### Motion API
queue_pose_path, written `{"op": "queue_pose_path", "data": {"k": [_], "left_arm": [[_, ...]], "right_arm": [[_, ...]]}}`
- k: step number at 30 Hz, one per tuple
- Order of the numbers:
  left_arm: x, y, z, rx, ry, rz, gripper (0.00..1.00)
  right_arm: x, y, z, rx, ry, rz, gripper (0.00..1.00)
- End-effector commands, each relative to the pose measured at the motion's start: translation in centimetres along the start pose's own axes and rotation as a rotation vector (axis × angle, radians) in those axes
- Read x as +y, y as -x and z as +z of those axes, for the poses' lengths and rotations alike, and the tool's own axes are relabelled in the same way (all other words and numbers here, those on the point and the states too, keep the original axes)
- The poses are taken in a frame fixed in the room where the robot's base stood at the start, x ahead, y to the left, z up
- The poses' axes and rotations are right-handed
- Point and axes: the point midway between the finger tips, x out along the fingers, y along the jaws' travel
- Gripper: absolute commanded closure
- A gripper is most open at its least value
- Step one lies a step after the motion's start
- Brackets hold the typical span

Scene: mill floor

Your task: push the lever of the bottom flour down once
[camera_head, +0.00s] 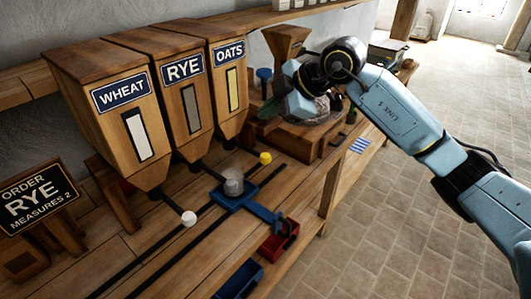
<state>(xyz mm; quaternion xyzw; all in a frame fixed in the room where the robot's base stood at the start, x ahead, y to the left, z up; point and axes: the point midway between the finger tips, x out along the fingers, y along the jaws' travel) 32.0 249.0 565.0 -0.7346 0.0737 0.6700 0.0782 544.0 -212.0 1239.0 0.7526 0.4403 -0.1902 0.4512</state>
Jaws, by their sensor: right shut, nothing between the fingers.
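Three wooden hoppers stand in a row, labelled WHEAT (117,108), RYE (179,97) and OATS (227,81). A dark lever with a white knob (189,218) comes out below the wheat hopper, and one with a yellow knob (265,158) below the oats hopper. The rye lever runs toward a grey cup-like piece (233,186) on a blue carriage; its end is hard to tell apart from that piece. No label reads "bottom flour". My right gripper (270,108) is shut and empty, beyond the oats hopper, apart from the levers. My left gripper is not in view.
An order board (38,198) reads RYE, MEASURES 2. Dark rails carry the blue carriage (262,213) along the bench. A red bin (279,240) and a blue bin (240,280) sit at the front edge. A grey round stone (322,108) lies behind my right wrist. Tiled floor is clear at right.

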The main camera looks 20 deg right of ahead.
Motion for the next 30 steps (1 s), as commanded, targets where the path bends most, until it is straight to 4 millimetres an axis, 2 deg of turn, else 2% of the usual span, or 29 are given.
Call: {"op": "queue_pose_path", "data": {"k": [17,23,30], "left_arm": [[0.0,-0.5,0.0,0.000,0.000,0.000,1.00],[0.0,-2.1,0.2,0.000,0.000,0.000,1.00],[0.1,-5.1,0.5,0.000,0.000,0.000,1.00]], "right_arm": [[-0.1,-0.1,0.8,-0.028,-0.011,0.001,1.00],[-1.1,-1.4,1.7,-0.028,-0.011,0.001,1.00],[-2.8,-3.8,3.6,-0.027,-0.011,0.001,1.00]]}}
